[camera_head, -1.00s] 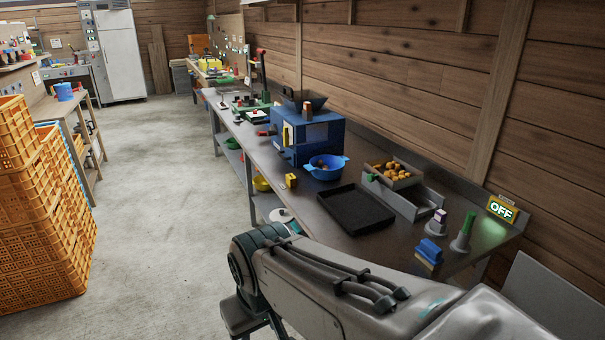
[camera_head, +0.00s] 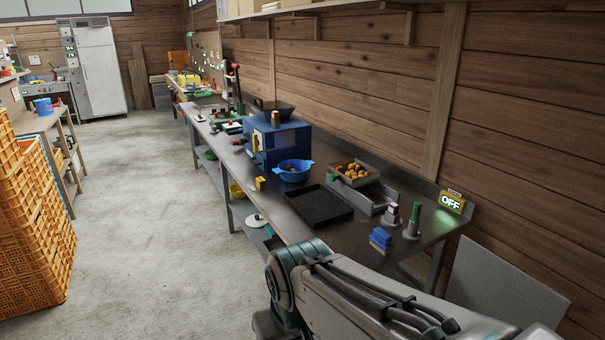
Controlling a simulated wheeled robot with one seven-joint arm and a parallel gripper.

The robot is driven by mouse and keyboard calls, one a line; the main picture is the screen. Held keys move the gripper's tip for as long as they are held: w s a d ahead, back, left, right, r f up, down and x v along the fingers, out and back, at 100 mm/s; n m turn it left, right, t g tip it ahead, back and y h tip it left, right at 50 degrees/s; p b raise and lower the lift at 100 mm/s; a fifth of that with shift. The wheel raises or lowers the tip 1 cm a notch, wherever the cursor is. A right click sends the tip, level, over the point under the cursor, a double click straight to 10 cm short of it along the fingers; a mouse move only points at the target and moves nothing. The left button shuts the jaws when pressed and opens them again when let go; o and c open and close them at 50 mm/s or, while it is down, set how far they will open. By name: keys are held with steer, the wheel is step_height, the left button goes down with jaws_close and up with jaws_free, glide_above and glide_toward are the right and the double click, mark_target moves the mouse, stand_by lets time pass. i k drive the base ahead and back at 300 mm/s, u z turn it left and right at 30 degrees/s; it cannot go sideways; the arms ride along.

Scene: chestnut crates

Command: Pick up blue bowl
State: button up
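The blue bowl (camera_head: 292,171) stands upright on the long metal workbench, with small handles at its rim and something brownish inside. It is right in front of the blue box-shaped machine (camera_head: 277,142) and behind the black tray. My arm crosses the bottom right of the view, well short of the bowl. My gripper is not visible, so I cannot see its fingers or whether it holds anything.
The workbench (camera_head: 375,230) also bears a black tray (camera_head: 318,206), a box of chestnuts (camera_head: 352,172), a blue block (camera_head: 381,238) and upright tools. Orange crates (camera_head: 35,230) are stacked at left. The concrete floor (camera_head: 135,200) between is clear.

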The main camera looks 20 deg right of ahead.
mark_target(292, 170)
steer(key=z, duration=0.65)
steer(key=i, duration=1)
steer(key=k, duration=0.5)
steer(key=z, duration=3.2)
steer(key=k, duration=0.95)
steer(key=u, duration=0.95)
steer(key=i, duration=0.5)
steer(key=u, duration=0.05)
